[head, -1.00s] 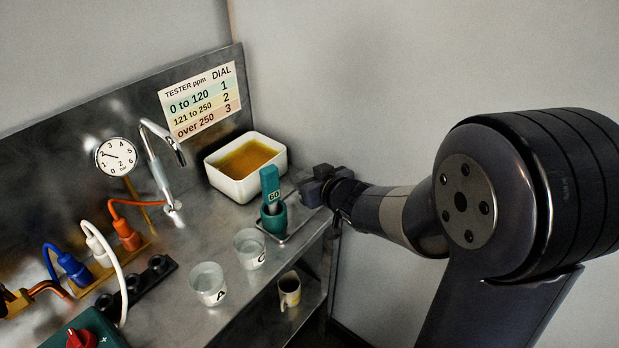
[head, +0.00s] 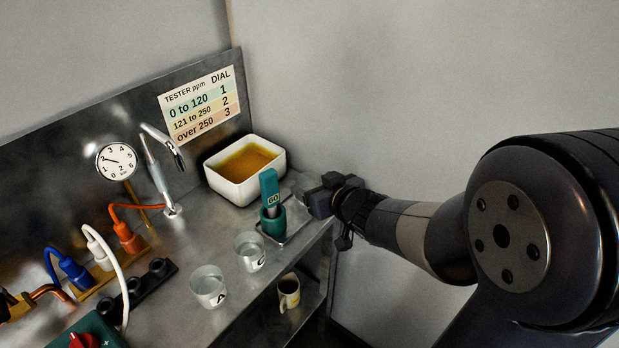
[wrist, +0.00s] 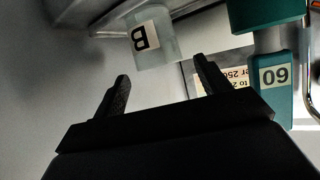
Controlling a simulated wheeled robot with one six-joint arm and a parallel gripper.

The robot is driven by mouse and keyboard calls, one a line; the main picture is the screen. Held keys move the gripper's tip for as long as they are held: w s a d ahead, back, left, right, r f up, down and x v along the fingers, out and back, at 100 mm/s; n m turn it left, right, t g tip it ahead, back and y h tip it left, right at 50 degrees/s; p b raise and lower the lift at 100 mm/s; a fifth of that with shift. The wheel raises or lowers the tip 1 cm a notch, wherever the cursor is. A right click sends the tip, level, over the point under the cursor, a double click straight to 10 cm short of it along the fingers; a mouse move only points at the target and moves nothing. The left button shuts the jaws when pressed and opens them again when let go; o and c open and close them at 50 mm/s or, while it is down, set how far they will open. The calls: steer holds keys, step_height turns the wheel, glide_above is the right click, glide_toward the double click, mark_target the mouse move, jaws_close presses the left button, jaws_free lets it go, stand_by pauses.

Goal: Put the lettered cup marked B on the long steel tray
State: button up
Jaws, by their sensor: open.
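In the wrist view, the cup marked B (wrist: 155,37) is a pale translucent cup with a black B on a white label, shown upside down in that picture. It lies just beyond the tips of my gripper (wrist: 163,84), roughly between the two fingers but not clasped. In the head view, my gripper (head: 322,196) is at the right end of the steel counter, and I cannot make out cup B there. A steel tray (head: 298,224) shows its rim beside the teal holder; its full length is hidden, so I cannot tell whether it is the long one.
Cup C (head: 249,252) and cup A (head: 209,287) stand on the counter. A white basin of amber liquid (head: 226,189) is behind. A mug (head: 289,290) sits on the lower shelf.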

mark_target(303, 175)
steer(key=p+v, duration=0.2)
steer(key=v, duration=0.6)
steer(key=b+x, duration=0.2)
steer(key=x, duration=0.4)
steer(key=b+x, duration=0.2)
steer(key=x, duration=0.4)
steer(key=shift+w+f, duration=0.15)
steer(key=shift+f, duration=0.2)
steer(key=shift+r+p, duration=0.55)
steer(key=shift+r, duration=0.55)
steer(key=shift+f, duration=0.15)
